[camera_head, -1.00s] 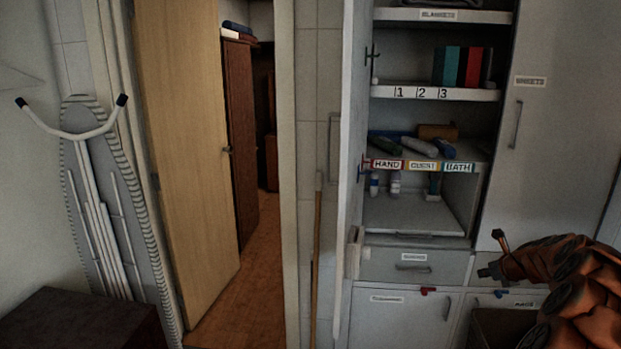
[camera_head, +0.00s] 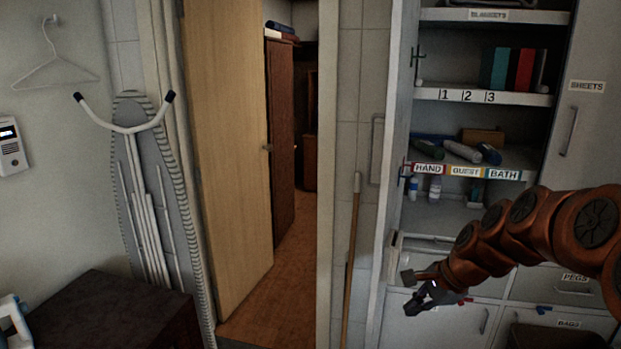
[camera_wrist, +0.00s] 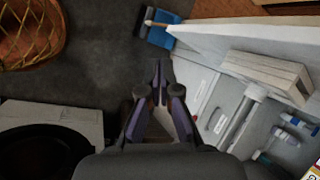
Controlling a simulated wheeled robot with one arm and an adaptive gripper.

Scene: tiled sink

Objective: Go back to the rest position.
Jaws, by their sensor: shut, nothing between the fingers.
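My gripper (camera_head: 427,299) is at the end of my orange arm, in front of the lower part of the open cupboard in the head view. In the wrist view my gripper (camera_wrist: 158,72) points down over the dark floor, with its fingertips together and nothing between them. It touches nothing that I can see.
The cupboard has labelled shelves (camera_head: 485,97) with towels and bottles, and drawers (camera_head: 560,288) below. An ironing board (camera_head: 140,200) leans left of the open wooden door (camera_head: 225,150). A wicker basket (camera_wrist: 30,32) and a blue dustpan (camera_wrist: 158,30) are on the floor.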

